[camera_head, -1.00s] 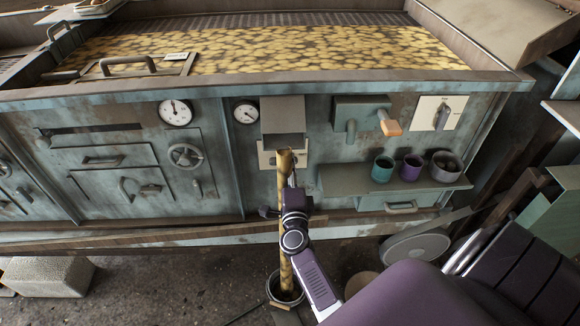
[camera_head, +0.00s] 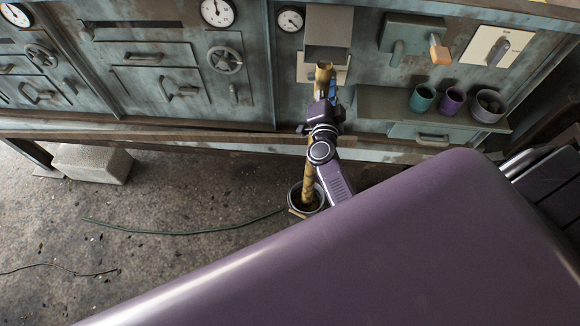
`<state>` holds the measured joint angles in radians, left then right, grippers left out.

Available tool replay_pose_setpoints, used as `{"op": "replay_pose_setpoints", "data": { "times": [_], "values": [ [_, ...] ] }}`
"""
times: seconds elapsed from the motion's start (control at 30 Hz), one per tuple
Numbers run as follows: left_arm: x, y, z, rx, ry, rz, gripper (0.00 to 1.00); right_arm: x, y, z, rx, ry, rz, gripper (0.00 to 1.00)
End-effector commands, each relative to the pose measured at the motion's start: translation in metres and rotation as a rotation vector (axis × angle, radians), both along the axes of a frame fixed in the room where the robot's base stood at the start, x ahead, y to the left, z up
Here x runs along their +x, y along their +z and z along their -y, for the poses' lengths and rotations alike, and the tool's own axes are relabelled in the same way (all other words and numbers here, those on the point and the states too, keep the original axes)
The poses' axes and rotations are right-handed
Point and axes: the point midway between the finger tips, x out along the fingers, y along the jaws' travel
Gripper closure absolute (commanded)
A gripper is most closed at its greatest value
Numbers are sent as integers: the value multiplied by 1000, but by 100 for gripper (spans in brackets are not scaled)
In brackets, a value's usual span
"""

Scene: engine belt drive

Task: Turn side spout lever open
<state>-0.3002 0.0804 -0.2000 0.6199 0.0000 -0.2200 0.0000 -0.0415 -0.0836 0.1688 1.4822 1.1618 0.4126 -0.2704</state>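A grey box-shaped hood (camera_head: 329,27) on the engine front has a pale plate (camera_head: 309,68) under it and a short brass-coloured spout (camera_head: 325,71). A yellow-brown stream (camera_head: 309,183) runs down from the spout into a round bucket (camera_head: 303,201) on the floor. My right gripper (camera_head: 329,92) is up against the spout, just below the plate. Its fingers overlap the spout area, and I cannot tell whether they touch a lever or are shut. No side spout lever is clearly visible there. My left gripper is out of view.
Right of the hood are a box with an orange-ended handle (camera_head: 440,51) and a white panel with a grey lever (camera_head: 497,51). Several cups stand on a shelf (camera_head: 385,104) below. A large purple link of mine covers the lower right. The floor at left is mostly clear.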

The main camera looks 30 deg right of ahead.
Motion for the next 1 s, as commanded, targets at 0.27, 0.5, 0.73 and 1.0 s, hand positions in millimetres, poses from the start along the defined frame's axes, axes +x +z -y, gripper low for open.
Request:
{"op": "replay_pose_setpoints", "data": {
  "times": [0.27, 0.5, 0.73, 1.0],
  "values": [
    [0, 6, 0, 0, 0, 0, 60, 3, 6, -3, -228, 3, -136, 68],
    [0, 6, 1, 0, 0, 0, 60, 5, 7, -7, -408, 4, -247, 68],
    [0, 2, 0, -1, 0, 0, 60, 6, 7, -9, -571, 3, -347, 68],
    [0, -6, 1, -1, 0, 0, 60, 8, 7, -13, -750, 3, -456, 68]
  ]
}}
